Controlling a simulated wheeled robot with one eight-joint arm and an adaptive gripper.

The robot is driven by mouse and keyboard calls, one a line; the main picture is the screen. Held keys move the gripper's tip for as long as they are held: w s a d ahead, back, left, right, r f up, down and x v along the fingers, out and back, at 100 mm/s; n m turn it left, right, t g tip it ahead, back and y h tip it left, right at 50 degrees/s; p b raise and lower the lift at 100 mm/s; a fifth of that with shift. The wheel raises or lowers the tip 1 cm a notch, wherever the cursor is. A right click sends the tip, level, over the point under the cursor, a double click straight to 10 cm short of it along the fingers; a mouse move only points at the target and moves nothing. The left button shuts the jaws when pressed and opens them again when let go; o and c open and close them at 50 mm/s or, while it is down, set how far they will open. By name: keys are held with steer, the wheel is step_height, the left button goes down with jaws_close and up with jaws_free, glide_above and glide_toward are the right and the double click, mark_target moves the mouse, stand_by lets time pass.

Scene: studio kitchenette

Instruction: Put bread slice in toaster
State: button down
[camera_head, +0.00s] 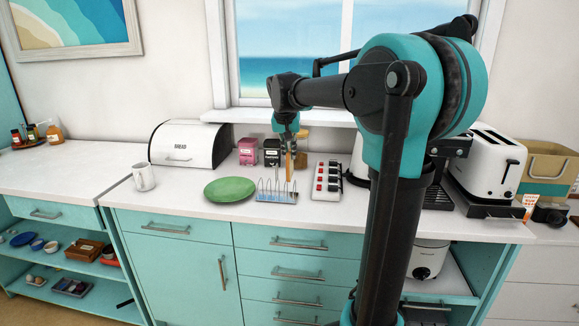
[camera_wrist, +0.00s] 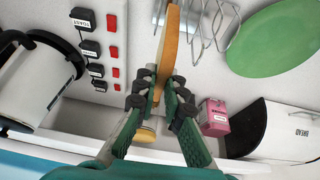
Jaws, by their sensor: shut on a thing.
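My gripper (camera_head: 287,133) is shut on a bread slice (camera_head: 289,165), which hangs upright on edge from the fingers. In the wrist view the bread slice (camera_wrist: 171,45) shows edge-on between the green fingers of my gripper (camera_wrist: 160,88). In the head view the slice is just above or behind the wire toast rack (camera_head: 277,196); I cannot tell the exact gap. In the wrist view the rack (camera_wrist: 215,25) lies beside the slice.
A green plate (camera_head: 230,189) lies left of the rack. A switch panel with labels and red switches (camera_head: 327,180) is right of it. A bread bin (camera_head: 187,146), a mug (camera_head: 143,177) and pink and black tins (camera_head: 248,151) stand nearby. A tan crate (camera_head: 548,165) is beyond the toaster.

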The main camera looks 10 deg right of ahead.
step_height(320, 180, up, 12)
steer(key=shift+r, duration=0.15)
steer(key=shift+s+d, duration=0.1)
